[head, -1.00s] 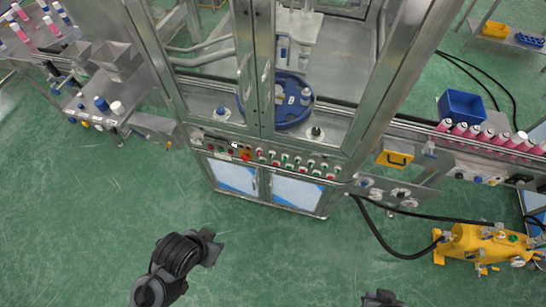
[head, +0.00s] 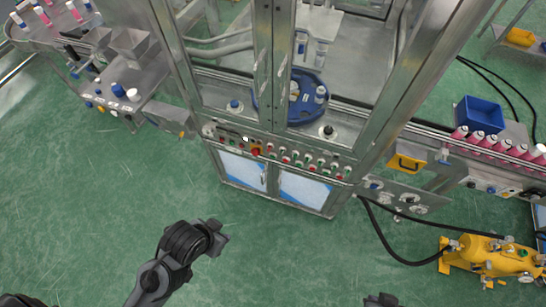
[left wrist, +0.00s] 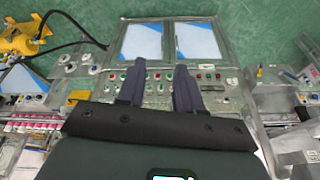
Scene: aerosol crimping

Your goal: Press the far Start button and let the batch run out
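The control panel (head: 285,157) runs along the front of the steel crimping machine, with rows of small red, green and white buttons. A larger red button on yellow (head: 255,151) sits on its left part. I cannot read the labels or tell which button is the far Start. My left gripper (head: 220,238) hangs over open floor in front of the cabinet, apart from the panel. In the left wrist view its two fingers (left wrist: 161,72) stand apart and empty, overlapping the panel (left wrist: 205,77) in the picture. My right gripper (head: 381,299) barely shows at the bottom edge.
Inside the frame is a blue turntable (head: 288,98) with containers. Pink cans (head: 488,143) line the right conveyor beside a blue bin (head: 480,114). A yellow pump (head: 492,258) with a black hose stands at right. Green floor before the cabinet is clear.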

